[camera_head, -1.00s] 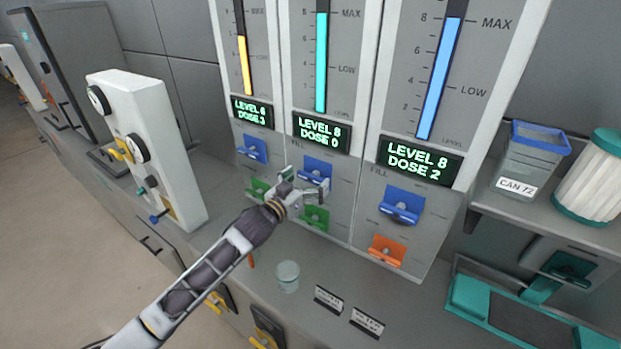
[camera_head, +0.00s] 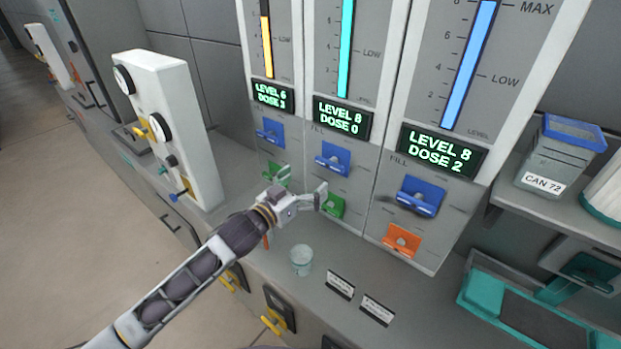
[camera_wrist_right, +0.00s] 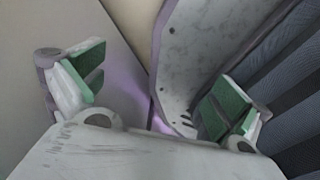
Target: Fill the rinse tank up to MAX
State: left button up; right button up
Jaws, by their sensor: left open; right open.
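Three dosing columns stand in the head view, and none carries a name that I can read as rinse. The left one has a yellow gauge (camera_head: 267,48) and reads LEVEL 6, DOSE 3. The middle one has a teal gauge (camera_head: 346,50) and reads LEVEL 8, DOSE 0. The right one has a blue gauge (camera_head: 468,68) and reads LEVEL 8, DOSE 2; its fill stands about at MAX. My left gripper (camera_head: 302,188) is open and empty, just below and left of the middle blue lever (camera_head: 334,158). My right gripper (camera_wrist_right: 155,95) is open and empty in the right wrist view.
A green handle (camera_head: 334,206) sits under the middle lever. The right column has a blue lever (camera_head: 420,196) and an orange handle (camera_head: 402,240). A clear cup (camera_head: 301,260) stands on the counter. A white dial unit (camera_head: 172,130) is left; CAN 72 (camera_head: 545,160) is right.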

pick_arm(q)
jog(key=shift+s+a, duration=0.25)
jog(key=shift+s, duration=0.1)
jog(key=shift+f, duration=0.1)
dwell(1.1)
